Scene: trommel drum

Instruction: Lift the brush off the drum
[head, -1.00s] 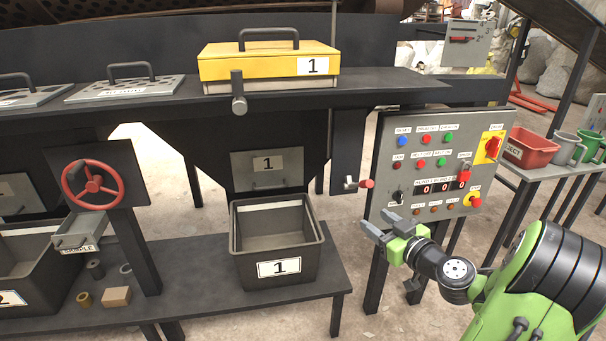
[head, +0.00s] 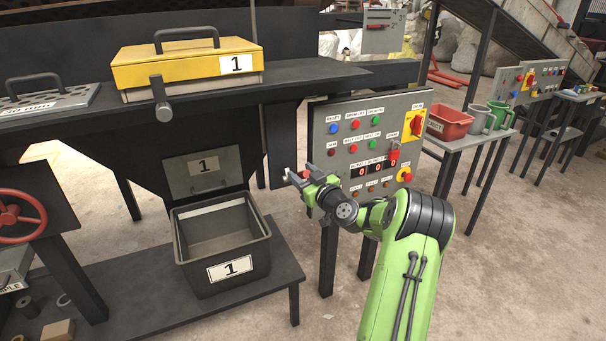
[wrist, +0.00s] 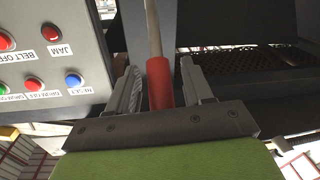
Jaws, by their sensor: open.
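A lever with a red grip (wrist: 160,84) and a pale rod (wrist: 154,30) shows in the wrist view. The grip lies between the two fingers of my gripper (wrist: 162,82), with a small gap beside it. In the head view my gripper (head: 293,180) is at the left edge of the control panel (head: 342,117) and hides most of the lever. My gripper is open. I cannot make out the brush in these frames. A dark perforated surface (wrist: 230,62) shows at the right in the wrist view; I cannot tell whether it is the drum.
The control panel's buttons are close to my gripper. A black bin (head: 222,245) marked 1 stands on a low shelf to the left. A yellow lidded box (head: 186,68) sits above it. A red bin (head: 449,124) stands on a table at the right. Open floor lies at the front right.

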